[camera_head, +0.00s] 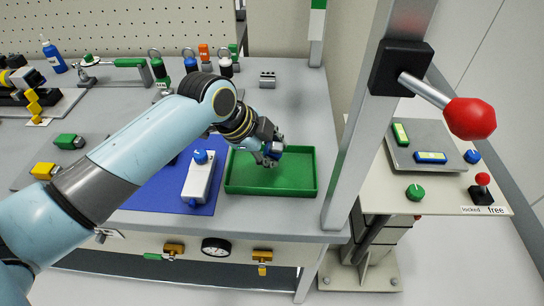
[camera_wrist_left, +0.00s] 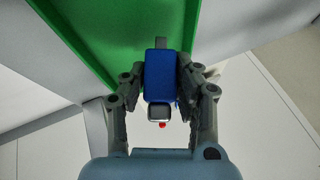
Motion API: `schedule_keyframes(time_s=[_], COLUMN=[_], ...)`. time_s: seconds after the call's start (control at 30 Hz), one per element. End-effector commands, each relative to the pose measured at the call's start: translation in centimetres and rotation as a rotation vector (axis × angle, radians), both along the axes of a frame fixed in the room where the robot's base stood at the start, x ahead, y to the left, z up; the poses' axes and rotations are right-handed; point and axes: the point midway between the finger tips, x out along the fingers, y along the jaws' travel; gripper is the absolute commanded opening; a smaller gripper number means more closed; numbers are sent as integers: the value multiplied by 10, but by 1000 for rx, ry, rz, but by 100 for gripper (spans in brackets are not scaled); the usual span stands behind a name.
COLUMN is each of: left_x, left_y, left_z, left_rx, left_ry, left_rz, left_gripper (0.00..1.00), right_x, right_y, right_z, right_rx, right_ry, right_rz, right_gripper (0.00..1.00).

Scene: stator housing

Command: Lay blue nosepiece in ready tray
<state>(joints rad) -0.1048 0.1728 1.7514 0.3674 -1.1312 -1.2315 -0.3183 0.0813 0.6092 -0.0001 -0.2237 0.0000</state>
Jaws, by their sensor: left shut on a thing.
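The blue nosepiece (camera_wrist_left: 160,78) is a blue block with grey metal ends, between the fingers of my left gripper (camera_wrist_left: 158,80) in the left wrist view. In the head view the left gripper (camera_head: 268,150) is shut on the nosepiece (camera_head: 274,148), over the back part of the green ready tray (camera_head: 270,191). The tray looks empty; part of its back rim is hidden behind the gripper. In the left wrist view the green tray (camera_wrist_left: 97,45) lies beyond the nosepiece. I cannot tell how high the nosepiece is above the tray floor. My right gripper is not in view.
A blue mat (camera_head: 150,190) with a white, blue-knobbed device (camera_head: 199,178) lies left of the tray. A grey post (camera_head: 362,120) with a red-knobbed lever (camera_head: 468,118) stands to the right. Green and yellow blocks (camera_head: 45,170) lie at the left. Several colored tools stand behind.

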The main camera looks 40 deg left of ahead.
Motion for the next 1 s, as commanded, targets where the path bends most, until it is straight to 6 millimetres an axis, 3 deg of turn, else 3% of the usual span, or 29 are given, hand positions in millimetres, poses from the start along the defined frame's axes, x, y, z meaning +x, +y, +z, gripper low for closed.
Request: schedule_keyframes(time_s=[0.1,0.23,0.53,0.57,0.7,0.73,1.0], left_x=[0,0,0,0,0,0,0], left_y=[0,0,0,0,0,0,0], left_z=[-18,-25,-28,-28,-28,-28,-26], left_rx=[-1,0,0,1,0,0,1], left_ry=[3,-1,-1,0,1,1,0], left_rz=[1,0,0,0,1,1,0], left_gripper=[0,0,0,30,48,52,52], right_x=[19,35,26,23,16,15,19], right_y=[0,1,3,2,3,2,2], right_z=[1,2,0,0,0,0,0], right_rx=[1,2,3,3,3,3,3], right_ry=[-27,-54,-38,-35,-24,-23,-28], right_rz=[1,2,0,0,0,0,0], right_gripper=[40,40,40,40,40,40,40])
